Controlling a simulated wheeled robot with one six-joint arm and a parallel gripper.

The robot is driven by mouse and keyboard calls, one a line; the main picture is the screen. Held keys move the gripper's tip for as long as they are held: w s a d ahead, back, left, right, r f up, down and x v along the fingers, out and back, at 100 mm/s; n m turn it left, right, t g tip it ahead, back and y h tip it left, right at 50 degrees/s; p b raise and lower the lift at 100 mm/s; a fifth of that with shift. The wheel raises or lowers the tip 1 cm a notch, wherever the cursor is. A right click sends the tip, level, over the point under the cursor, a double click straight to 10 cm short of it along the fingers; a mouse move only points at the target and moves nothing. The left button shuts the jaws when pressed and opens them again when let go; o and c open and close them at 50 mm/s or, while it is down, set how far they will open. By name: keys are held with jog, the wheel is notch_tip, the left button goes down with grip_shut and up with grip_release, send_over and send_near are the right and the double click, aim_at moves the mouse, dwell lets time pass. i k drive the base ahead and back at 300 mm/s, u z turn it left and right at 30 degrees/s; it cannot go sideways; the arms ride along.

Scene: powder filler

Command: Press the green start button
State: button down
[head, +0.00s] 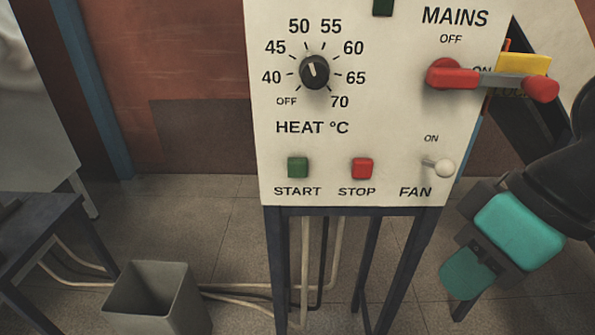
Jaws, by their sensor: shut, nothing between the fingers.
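The green start button (298,168) is a small square button at the lower left of the white control panel (390,135), above the word START. My gripper (468,275) is at the lower right, below and to the right of the panel, well apart from the button. It has teal parts, and its fingers are shut with nothing held. Nothing covers the button.
A red stop button (362,168) sits right of the start button, and a fan toggle (444,168) further right. The heat dial (314,72) and red mains lever (490,80) are above. A grey bin (155,298) stands on the floor at lower left.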

aim_at(296, 166)
jog(key=z, duration=1.95)
jog(key=k, duration=0.75)
jog(key=u, duration=1.5)
